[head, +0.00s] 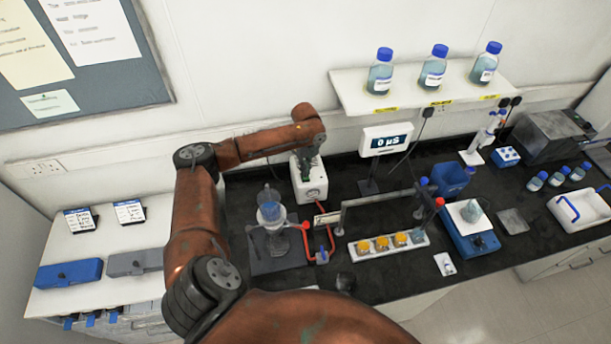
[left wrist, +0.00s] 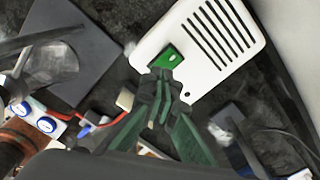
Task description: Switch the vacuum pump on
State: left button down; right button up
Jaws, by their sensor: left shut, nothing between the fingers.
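The vacuum pump (head: 312,190) is a white box on the black bench, with a round dial low on its front. In the left wrist view the pump (left wrist: 190,50) shows dark vent slots and a green switch (left wrist: 169,57) on its top. My left gripper (head: 304,160) is over the pump in the head view. In the left wrist view the left gripper's green fingers (left wrist: 158,80) are shut and empty, with their tips just at the switch's lower edge. I cannot tell whether they touch it or which way the switch is set. My right gripper is not in view.
A glass filter flask (head: 270,212) stands left of the pump, with red tubing (head: 306,240) between. A meter on a post (head: 387,140) is to the right. A shelf (head: 425,93) with blue-capped bottles hangs above.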

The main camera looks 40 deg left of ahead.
pick_arm(q)
jog(key=shift+s+f, duration=0.15)
jog(key=shift+f, duration=1.1)
dwell(0.8)
jog(key=shift+r+p, duration=0.8)
notch_tip(320, 180, up, 6)
jog(key=p, duration=0.6)
jog(key=shift+f, duration=0.2)
jog(key=shift+f, duration=0.1)
jog(key=shift+d, duration=0.1)
